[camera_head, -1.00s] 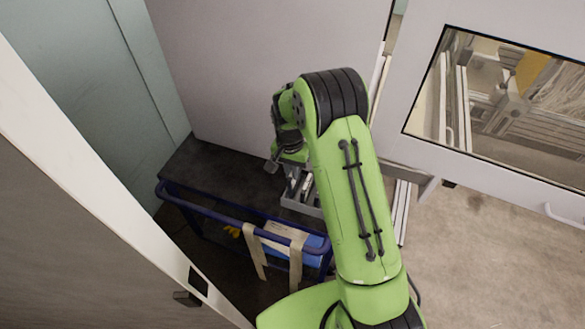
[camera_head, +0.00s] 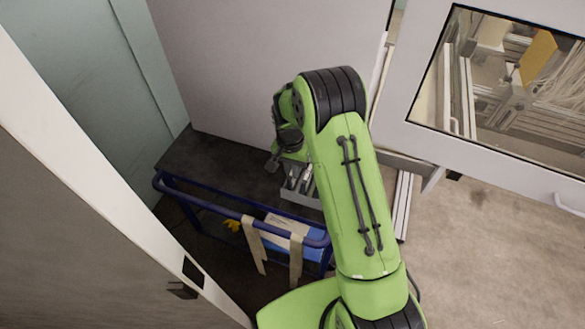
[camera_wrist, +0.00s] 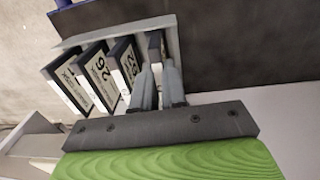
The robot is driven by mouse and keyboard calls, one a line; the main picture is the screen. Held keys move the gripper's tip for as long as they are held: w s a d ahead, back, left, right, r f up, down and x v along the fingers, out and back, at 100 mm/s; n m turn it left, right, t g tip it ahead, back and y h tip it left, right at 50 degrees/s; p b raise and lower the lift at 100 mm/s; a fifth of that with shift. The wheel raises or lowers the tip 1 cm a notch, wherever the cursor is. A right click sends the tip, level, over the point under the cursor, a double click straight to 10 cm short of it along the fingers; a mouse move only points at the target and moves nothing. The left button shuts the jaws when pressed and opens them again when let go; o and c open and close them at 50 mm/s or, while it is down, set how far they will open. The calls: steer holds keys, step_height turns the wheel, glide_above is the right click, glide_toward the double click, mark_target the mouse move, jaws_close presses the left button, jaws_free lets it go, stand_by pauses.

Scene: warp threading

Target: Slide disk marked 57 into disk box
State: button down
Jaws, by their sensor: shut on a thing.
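The grey disk box (camera_wrist: 173,42) is in the upper part of the wrist view, with several dark disks with pale labels standing in a row in it. In the head view the box (camera_head: 300,198) shows just below my wrist, partly covered by my arm. My gripper (camera_wrist: 158,72) is shut on a dark disk (camera_wrist: 157,48) at the right end of the row. This disk sits within the box's outline, close to its right wall. Its number is hidden from view, and I cannot tell how deep it sits. Another disk (camera_wrist: 97,68) shows large digits that look like 26.
The box stands on a dark-topped cart with a blue rail (camera_head: 240,224). Pale strips (camera_head: 254,243) and a blue item (camera_head: 310,250) are at its front. A white panel (camera_head: 250,70) stands close behind. Open floor (camera_head: 480,250) lies to the right.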

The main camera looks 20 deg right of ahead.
steer(key=shift+s+d+f, duration=0.1)
steer(key=shift+s+f, duration=0.05)
steer(key=c, duration=1.1)
jaws_free()
step_height(320, 180, up, 16)
steer(key=p, duration=0.3)
steer(key=shift+w+a, duration=0.4)
steer(key=shift+f, duration=0.1)
